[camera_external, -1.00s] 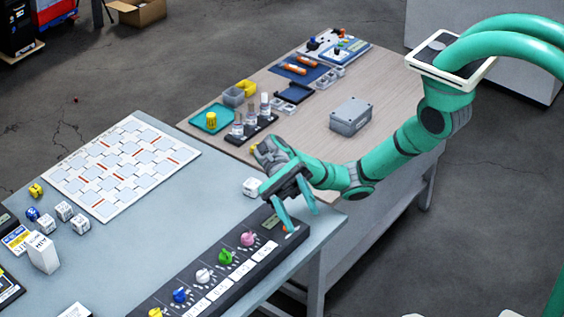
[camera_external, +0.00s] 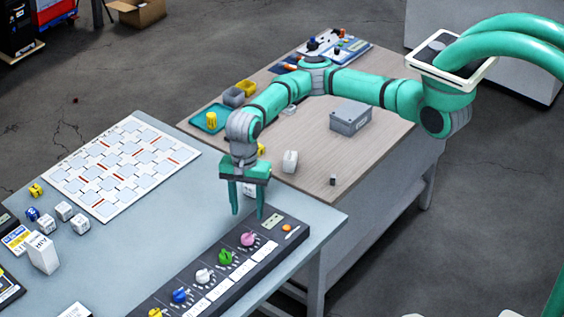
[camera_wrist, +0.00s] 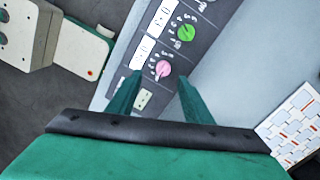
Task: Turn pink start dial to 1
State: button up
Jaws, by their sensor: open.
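The pink dial (camera_external: 248,239) is a round knob near the far right end of the dark control panel (camera_external: 190,275) on the blue-grey table. In the wrist view the pink dial (camera_wrist: 163,69) shows between and just beyond the fingertips, with small white marks around it. My gripper (camera_external: 247,213) is open and empty, its fingers pointing down close to the panel's rear edge, behind and above the pink dial. In the wrist view my gripper (camera_wrist: 160,80) has one finger on each side of the dial, apart from it. The mark the dial points at is too small to read.
Green (camera_external: 225,258), white (camera_external: 203,275) and blue (camera_external: 180,295) dials line the same panel, with an orange button (camera_external: 287,228) at its right end. A white checkered board (camera_external: 120,165) lies at left. A grey box (camera_external: 350,117) stands on the wooden table.

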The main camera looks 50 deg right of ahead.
aim_at(247, 234)
jog(key=f, duration=0.7)
jog(key=w+f, duration=0.1)
jog(key=f, duration=0.2)
jog(key=shift+d+f, duration=0.3)
jog(key=shift+f, duration=0.05)
jog(key=c, duration=1.1)
jog(key=shift+o, duration=0.2)
jog(key=shift+m, duration=3)
jog(key=shift+r, duration=0.1)
